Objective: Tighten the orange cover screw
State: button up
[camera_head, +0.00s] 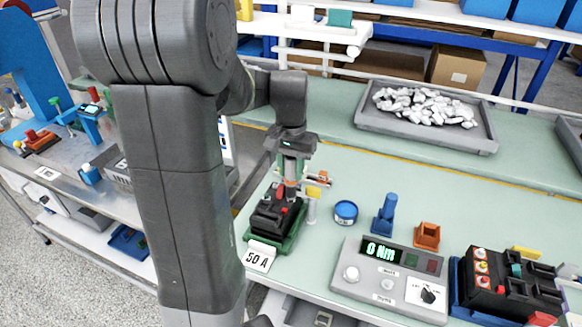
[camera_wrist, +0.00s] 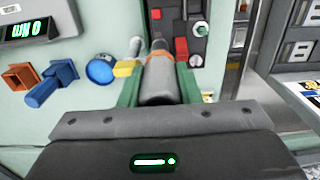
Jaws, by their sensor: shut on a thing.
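My gripper (camera_head: 291,168) is over the far end of a black breaker (camera_head: 272,222) in a green base marked 50 A. In the wrist view, its green fingers are shut on a grey cylindrical tool (camera_wrist: 158,82) with an orange band at its far end. The tool points down toward the breaker, which shows in part beyond it (camera_wrist: 184,14), with red parts. The orange cover screw cannot be told apart from the tool's orange end. Whether the tool's tip touches it is hidden.
Right of the breaker stand a blue round tin (camera_head: 345,212), a blue upright piece (camera_head: 384,214) and an orange block (camera_head: 426,236). A grey torque box (camera_head: 390,283) reads 0 Nm. A second breaker unit (camera_head: 508,287) is at far right. A tray (camera_head: 428,136) of white parts lies behind.

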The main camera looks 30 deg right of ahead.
jog(key=shift+f, duration=0.4)
dwell(1.2)
jog(key=shift+r, duration=0.1)
dwell(0.9)
jog(key=shift+r+p, duration=2.45)
jog(key=shift+r, duration=0.5)
